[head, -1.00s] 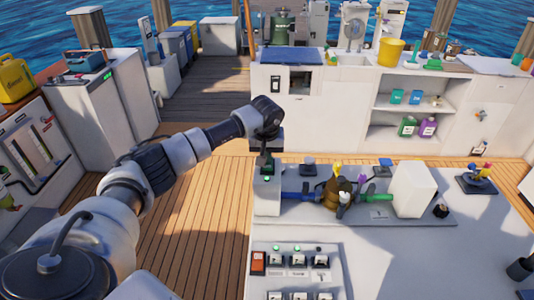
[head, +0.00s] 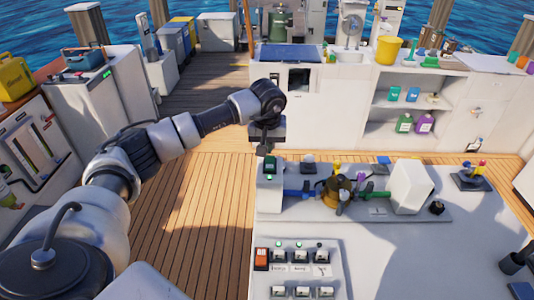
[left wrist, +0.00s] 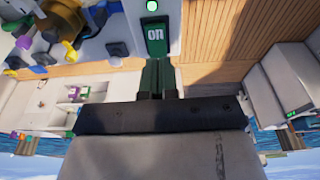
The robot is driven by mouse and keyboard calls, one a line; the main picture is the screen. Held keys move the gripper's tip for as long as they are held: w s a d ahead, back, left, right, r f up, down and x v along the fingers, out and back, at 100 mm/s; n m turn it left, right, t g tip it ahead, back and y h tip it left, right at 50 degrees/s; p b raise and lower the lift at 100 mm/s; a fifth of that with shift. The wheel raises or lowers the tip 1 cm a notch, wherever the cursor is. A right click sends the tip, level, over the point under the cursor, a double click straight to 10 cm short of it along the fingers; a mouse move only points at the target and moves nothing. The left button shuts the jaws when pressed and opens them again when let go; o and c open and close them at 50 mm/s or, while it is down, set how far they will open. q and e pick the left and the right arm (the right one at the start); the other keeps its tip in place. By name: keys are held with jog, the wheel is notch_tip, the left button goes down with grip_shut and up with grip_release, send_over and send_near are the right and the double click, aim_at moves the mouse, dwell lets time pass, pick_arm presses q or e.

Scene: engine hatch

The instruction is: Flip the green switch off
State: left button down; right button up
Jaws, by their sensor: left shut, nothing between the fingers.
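The green switch (left wrist: 155,38) reads "ON" in the left wrist view, with a lit green lamp (left wrist: 152,6) beside it. In the head view, the green switch (head: 269,164) sits on the white block at the left end of the engine deck. My left gripper (head: 262,151) is just above and behind the switch, pointing down. In the left wrist view, its dark fingers (left wrist: 157,66) are shut and empty, close to the switch's near edge. I cannot tell whether they touch it. My right gripper is not in view.
The engine (head: 338,190) with coloured hoses and valves lies right of the switch, beside a white box (head: 409,187). A panel of several switches (head: 299,257) is nearer. Wooden deck (head: 200,220) is open to the left.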

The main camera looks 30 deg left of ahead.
pick_arm(q)
notch_tip(320, 180, up, 6)
jog(key=s+d+b, duration=0.1)
jog(key=shift+s+d+f, duration=0.15)
jog(key=shift+s+d, duration=0.15)
jog(key=shift+s, duration=0.05)
jog(key=t+b, duration=0.1)
jog(key=w+t+y+b, duration=0.1)
jog(key=shift+w+d+r+b, duration=0.1)
jog(key=shift+d+r+b, duration=0.1)
jog(key=shift+b, duration=0.2)
